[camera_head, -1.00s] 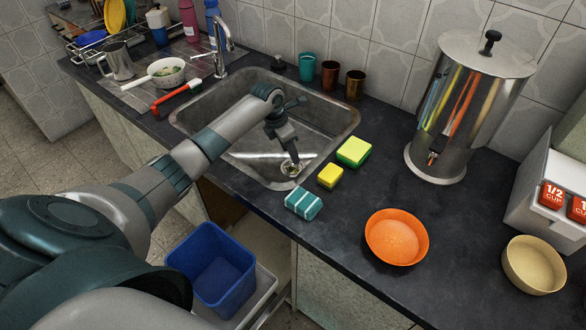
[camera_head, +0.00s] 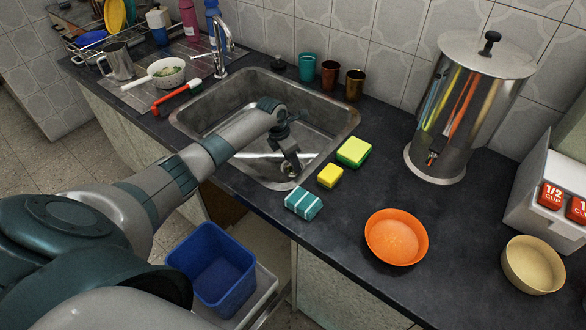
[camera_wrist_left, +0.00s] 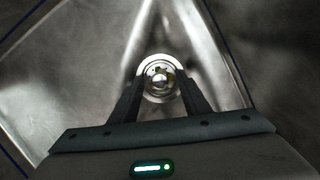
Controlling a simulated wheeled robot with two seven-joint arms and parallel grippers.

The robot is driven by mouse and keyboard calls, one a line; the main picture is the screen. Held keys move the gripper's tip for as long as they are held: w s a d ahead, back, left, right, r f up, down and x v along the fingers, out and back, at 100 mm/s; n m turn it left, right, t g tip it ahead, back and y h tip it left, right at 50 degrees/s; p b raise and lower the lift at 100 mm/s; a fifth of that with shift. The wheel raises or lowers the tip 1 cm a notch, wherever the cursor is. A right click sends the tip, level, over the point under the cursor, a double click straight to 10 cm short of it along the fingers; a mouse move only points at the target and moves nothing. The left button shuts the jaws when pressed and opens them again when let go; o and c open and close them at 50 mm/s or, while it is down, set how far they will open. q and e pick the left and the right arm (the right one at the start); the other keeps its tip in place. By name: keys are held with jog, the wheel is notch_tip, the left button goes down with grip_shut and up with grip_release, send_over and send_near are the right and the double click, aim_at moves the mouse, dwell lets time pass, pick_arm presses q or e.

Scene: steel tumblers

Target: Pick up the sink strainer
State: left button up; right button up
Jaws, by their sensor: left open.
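In the wrist view the two dark fingers of my left gripper (camera_wrist_left: 160,84) are apart, one on each side of the strainer. Whether they touch it cannot be told. My right gripper is out of view.
A yellow sponge (camera_head: 330,176), a green-yellow sponge (camera_head: 354,151) and a teal striped sponge (camera_head: 304,203) lie right of the sink. The faucet (camera_head: 221,45) and several tumblers stand behind it. An orange bowl (camera_head: 397,238) is on the counter.

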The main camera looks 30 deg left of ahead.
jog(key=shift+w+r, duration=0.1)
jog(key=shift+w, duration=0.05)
pick_arm(q)
grip_shut()
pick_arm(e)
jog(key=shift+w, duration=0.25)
pick_arm(q)
jog(key=shift+r, duration=0.1)
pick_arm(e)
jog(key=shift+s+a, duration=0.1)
pick_arm(q)
jog(key=shift+r, duration=0.3)
notch_tip(320, 180, up, 9)
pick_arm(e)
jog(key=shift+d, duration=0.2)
pick_arm(q)
jog(key=shift+r, duration=0.1)
